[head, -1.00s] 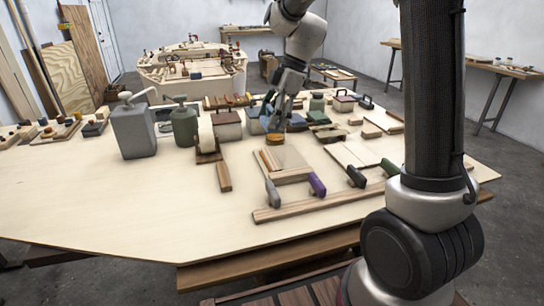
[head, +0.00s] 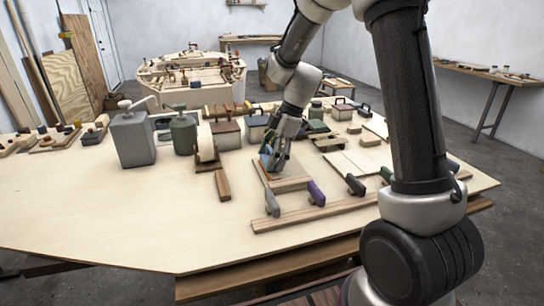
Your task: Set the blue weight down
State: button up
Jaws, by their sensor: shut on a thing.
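My gripper (head: 274,162) is shut on the blue weight (head: 266,151), at the far end of a small wooden board (head: 286,183) on the large plywood table. The fingers hide most of the weight, and only a patch of blue shows on their left side. The weight is low over the board. I cannot tell whether it touches the board or what lies directly under it.
A purple-handled tool (head: 316,194) and a grey-handled tool (head: 272,203) lie by the board's near end, close to a long wooden strip (head: 310,216). A grey canister (head: 133,138) and a green canister (head: 183,133) stand to the left. The table's front left is clear.

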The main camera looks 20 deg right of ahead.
jog(key=o, duration=1.5)
jog(key=shift+f, duration=0.1)
jog(key=v, duration=1.2)
jog(key=s+d+r+m+t+h, duration=0.1)
jog(key=s+d+m, duration=0.2)
jog(key=s+m, duration=0.3)
jog(key=s+d+r+m+t+h, duration=0.2)
jog(key=s+m, duration=0.4)
jog(key=s, duration=0.5)
jog(key=s+d+r+m+t+h, duration=0.1)
jog(key=s+d+m, duration=0.3)
jog(key=s, duration=0.5)
jog(key=shift+s+d+r+m, duration=0.15)
jog(key=shift+d+r+m, duration=0.2)
jog(key=shift+m, duration=0.65)
